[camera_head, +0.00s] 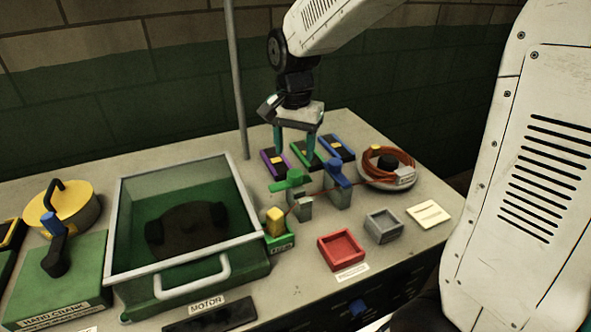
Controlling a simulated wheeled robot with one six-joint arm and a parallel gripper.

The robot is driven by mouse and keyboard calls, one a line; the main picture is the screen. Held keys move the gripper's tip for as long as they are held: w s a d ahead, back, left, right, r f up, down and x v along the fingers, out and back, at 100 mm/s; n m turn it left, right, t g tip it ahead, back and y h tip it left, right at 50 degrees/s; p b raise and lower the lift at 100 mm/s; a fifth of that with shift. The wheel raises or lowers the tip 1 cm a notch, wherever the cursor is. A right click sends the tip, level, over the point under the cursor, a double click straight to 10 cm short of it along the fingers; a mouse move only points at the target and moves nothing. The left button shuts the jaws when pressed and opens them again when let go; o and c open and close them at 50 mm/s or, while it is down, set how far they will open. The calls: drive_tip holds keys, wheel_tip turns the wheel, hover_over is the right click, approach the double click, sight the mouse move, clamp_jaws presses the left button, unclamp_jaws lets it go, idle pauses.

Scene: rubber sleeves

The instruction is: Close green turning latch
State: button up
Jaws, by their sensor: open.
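The green turning latch (288,183) sits on top of a small grey post in the middle of the table. Its green bar lies roughly level and sticks out to the left of the post. A blue latch (338,172) on a similar grey post stands just to its right. My gripper (294,150) points down with its two teal fingers apart. It is empty and appears above and behind the green latch in the picture. I see no contact, but the exact gap cannot be told from this one view.
Purple, green and blue blocks (335,147) lie behind the latches. A reel with orange cable (388,165) is at right. A yellow block (275,221), red tray (341,249) and grey tray (383,225) stand in front. A glass-lidded motor box (211,261) fills the left.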

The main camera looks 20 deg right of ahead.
sight(295, 173)
wheel_tip(295, 173, down, 7)
drive_tip(key=shift+r, duration=0.1)
idle(0.3)
drive_tip(key=c, duration=1)
